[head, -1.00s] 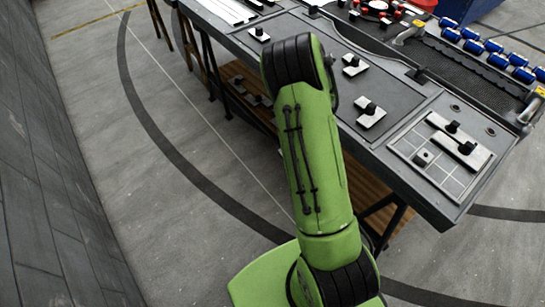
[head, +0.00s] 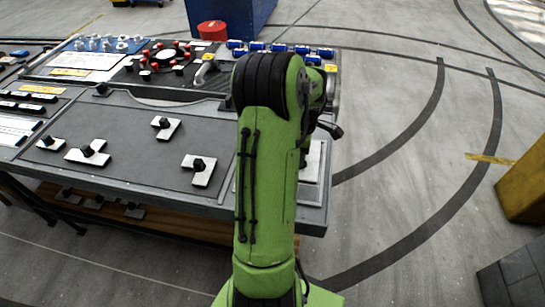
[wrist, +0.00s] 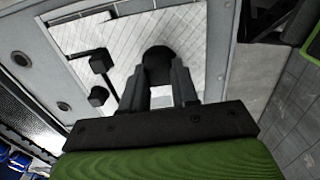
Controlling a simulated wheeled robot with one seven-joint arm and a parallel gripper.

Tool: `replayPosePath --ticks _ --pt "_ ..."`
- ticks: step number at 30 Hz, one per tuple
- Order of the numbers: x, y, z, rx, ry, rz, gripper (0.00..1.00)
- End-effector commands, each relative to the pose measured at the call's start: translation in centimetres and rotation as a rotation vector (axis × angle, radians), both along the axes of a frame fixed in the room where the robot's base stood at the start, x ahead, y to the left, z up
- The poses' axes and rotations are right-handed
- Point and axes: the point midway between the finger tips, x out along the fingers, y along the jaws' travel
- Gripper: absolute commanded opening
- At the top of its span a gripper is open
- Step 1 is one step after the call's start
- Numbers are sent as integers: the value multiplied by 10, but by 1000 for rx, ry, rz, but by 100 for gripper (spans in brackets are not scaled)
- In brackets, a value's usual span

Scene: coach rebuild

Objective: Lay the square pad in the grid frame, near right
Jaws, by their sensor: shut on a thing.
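My gripper (wrist: 158,88) shows in the wrist view, with both fingers closed on a black round knob (wrist: 157,60). I take the knob to be the square pad's grip; the pad's outline is hard to tell from the pale, shiny surface around it. In the head view my green arm hides the gripper and most of the grid frame (head: 312,178), at the table's right end. Two more black knobs (wrist: 98,65) stand left of my fingers in the wrist view. I cannot tell whether the held pad touches the frame.
Several metal pieces with black knobs, such as an L-shaped one (head: 203,176), lie on the dark table panel (head: 130,170) left of my arm. Blue cylinders (head: 285,48) line the far side. Open floor (head: 400,200) lies right of the table.

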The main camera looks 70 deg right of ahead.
Motion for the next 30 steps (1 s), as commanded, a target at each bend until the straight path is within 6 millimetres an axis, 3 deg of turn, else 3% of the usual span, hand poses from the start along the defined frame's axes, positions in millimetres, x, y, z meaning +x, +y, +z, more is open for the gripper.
replayPosePath --ticks 5,18,30 --pt "-5 -1 -3 0 0 4 0" --pt "-5 -1 -53 -1 1 2 0" --pt "-5 -1 -54 -1 0 2 0"
